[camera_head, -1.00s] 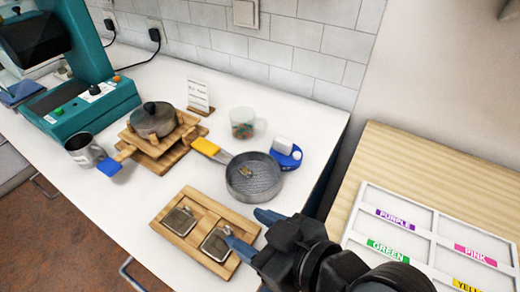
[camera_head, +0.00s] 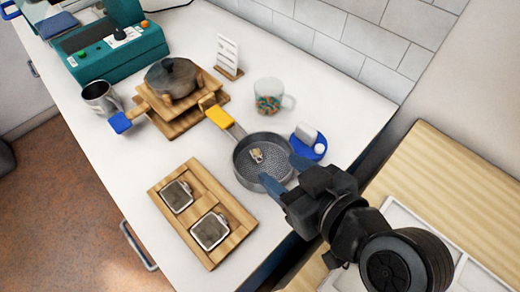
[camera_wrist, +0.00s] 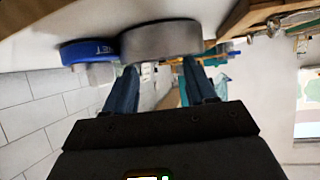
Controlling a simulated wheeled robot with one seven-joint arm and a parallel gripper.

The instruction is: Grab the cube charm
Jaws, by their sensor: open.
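A small beige and gold charm (camera_head: 257,155) lies in the grey round pan (camera_head: 240,172); it is too small to tell its shape or whether it is the cube charm. My gripper (camera_head: 283,172) is open and empty, its two blue fingers at the pan's right rim in the head view, to the right of the charm. In the wrist view my open fingers (camera_wrist: 160,85) point at the pan's outer side wall (camera_wrist: 160,40), and the charm is hidden there. I cannot tell whether a finger touches the pan.
A blue dish (camera_head: 320,149) with a white block (camera_head: 306,135) stands right of the pan. A patterned glass mug (camera_head: 268,97) is behind. A wooden tray (camera_head: 218,195) with two metal squares is in front. A lidded pot (camera_head: 173,78) stands on wooden boards at left.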

